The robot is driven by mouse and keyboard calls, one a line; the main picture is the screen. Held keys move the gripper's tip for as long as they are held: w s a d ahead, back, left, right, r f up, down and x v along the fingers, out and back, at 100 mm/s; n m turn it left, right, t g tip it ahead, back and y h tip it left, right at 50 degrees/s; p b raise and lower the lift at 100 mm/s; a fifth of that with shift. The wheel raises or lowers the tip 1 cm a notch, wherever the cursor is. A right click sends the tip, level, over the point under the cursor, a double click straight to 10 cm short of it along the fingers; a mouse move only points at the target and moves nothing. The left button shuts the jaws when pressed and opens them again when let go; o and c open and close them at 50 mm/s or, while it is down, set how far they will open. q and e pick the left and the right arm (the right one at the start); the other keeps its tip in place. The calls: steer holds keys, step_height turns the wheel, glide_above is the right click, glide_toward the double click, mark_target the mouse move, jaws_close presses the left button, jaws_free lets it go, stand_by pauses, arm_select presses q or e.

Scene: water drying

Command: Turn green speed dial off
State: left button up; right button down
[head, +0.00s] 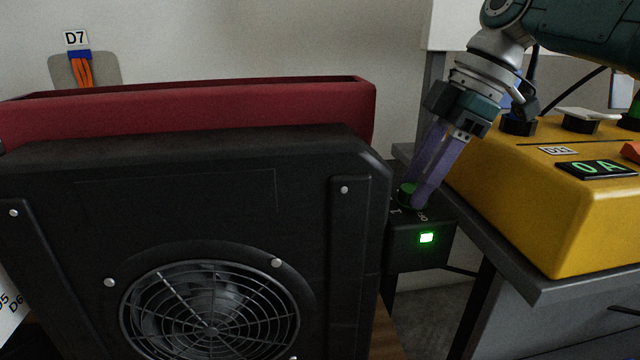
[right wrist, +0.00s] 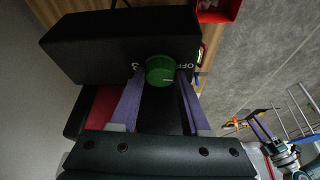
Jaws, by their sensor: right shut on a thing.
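The green speed dial (head: 408,190) sits on top of a small black box (head: 403,240) at the right side of the black fan unit (head: 150,185). My right gripper (head: 418,198) reaches down from the upper right, its purple fingers around the dial. In the right wrist view the dial (right wrist: 160,71) lies between the two fingertips (right wrist: 160,80), with "OFF" printed on the box (right wrist: 110,40) to its right. The gripper is shut on the dial, which the fingers partly hide in the head view. A green light (head: 426,238) glows on the box front.
A yellow box (head: 540,230) with a display reading "0 A" stands on a grey table (head: 580,288) right of my gripper. A red housing (head: 200,108) is behind the fan unit. A narrow gap lies between the black box and the table.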

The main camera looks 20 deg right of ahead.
arm_select(q)
steer(key=shift+f+b, duration=0.95)
steer(key=shift+f, duration=0.35)
arm_select(e)
steer(key=shift+w+n+g, duration=0.1)
steer(key=shift+n+g, duration=0.2)
steer(key=shift+n, duration=0.6)
steer(key=shift+c, duration=1.9)
jaws_free()
steer(key=shift+r, duration=0.1)
arm_select(q)
step_height(320, 180, up, 2)
steer(key=shift+r+p, duration=0.1)
steer(key=shift+p, duration=1)
arm_select(e)
steer(key=v, duration=0.9)
steer(key=shift+d+r, duration=0.25)
steer(key=shift+r, duration=0.05)
